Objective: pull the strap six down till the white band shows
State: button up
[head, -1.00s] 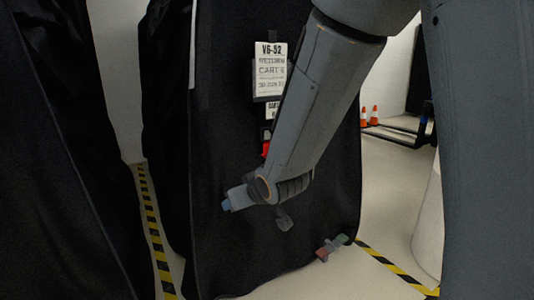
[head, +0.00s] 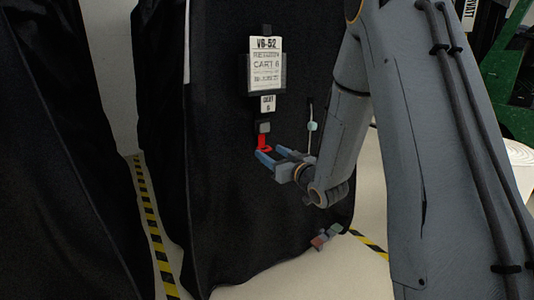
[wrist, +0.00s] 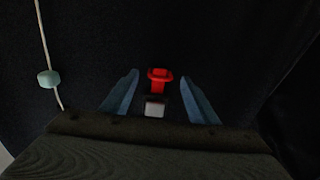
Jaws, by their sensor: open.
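A red pull tab (head: 264,143) hangs from a grey buckle (head: 264,127) on the black cover, under a small tag (head: 268,103) that seems to read 6. In the wrist view the red tab (wrist: 160,77) and the pale grey buckle (wrist: 154,107) lie between my two blue fingers. My gripper (head: 270,153) is open, its fingertips close to the tab's lower end in the head view. The wrist view shows dark gaps between each finger of my gripper (wrist: 160,98) and the tab. I see no white on the strap.
A white cord with a pale blue bead (head: 312,126) hangs right of the strap. Another black cover (head: 60,150) stands at left, past yellow-black floor tape (head: 155,235).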

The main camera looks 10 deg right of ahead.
aim_at(267, 150)
jog(key=shift+b+x, duration=0.35)
jog(key=shift+x, duration=1.15)
jog(key=shift+c, duration=0.2)
